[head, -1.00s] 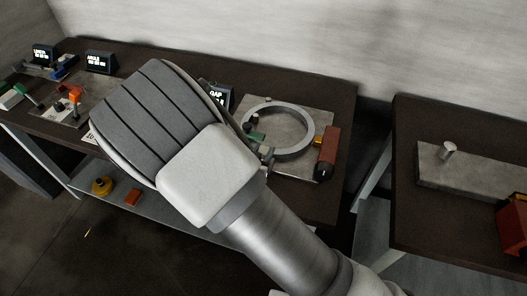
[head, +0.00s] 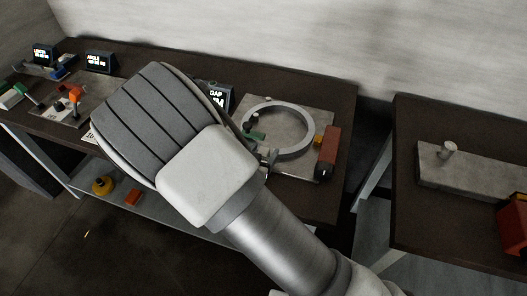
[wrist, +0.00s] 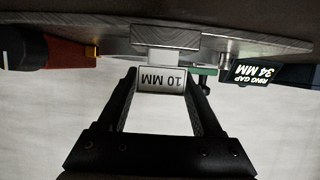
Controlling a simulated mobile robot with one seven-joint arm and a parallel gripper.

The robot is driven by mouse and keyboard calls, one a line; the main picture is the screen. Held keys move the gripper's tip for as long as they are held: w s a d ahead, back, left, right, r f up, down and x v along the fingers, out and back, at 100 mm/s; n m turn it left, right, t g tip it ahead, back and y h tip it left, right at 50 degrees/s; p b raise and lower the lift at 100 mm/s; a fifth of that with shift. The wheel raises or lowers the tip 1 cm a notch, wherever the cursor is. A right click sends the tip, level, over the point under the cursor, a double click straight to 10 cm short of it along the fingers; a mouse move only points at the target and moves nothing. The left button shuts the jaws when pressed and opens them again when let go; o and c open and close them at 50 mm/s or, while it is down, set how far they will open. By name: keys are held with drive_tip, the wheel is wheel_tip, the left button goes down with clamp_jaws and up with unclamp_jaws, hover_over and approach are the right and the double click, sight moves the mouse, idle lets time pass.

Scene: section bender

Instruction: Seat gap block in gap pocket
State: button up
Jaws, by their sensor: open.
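The gap block (wrist: 162,78) is a pale block marked "10 MM", which reads upside down in the wrist view. It stands between the two dark fingers of my open gripper (wrist: 162,82), with a slim gap at its sides. Its far end meets a pale metal piece at the edge of the grey plate. I cannot tell how deep it sits, and the pocket is hidden.
The ring lies on a grey plate (head: 322,108) on the dark bench. A red block with a black end (head: 330,147) stands at its right. The gap display (wrist: 256,73) reads "RING GAP 34 MM". A second bench (head: 425,225) stands right, past an open space.

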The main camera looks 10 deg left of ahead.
drive_tip(key=v, duration=1.2)
drive_tip(key=shift+r, duration=0.1)
drive_tip(key=w+r+m+g+y, duration=0.1)
drive_tip(key=w+r+g+y, duration=0.3)
drive_tip(key=w+r, duration=0.15)
drive_tip(key=d+r+n+g+y, duration=0.1)
drive_tip(key=d+r, duration=0.2)
drive_tip(key=r, duration=0.2)
drive_tip(key=d+r+g+y, duration=0.1)
drive_tip(key=d+r, duration=0.2)
drive_tip(key=r, duration=0.2)
drive_tip(key=s+d+r+g+h, duration=0.1)
drive_tip(key=s+d+r+h, duration=0.1)
drive_tip(key=s+d, duration=0.5)
drive_tip(key=s+d+r+h, duration=0.3)
drive_tip(key=s+d+r, duration=0.2)
drive_tip(key=d, duration=1)
drive_tip(key=shift+s+r+n+g, duration=0.3)
drive_tip(key=shift+s+n+g, duration=0.1)
drive_tip(key=shift+s, duration=0.55)
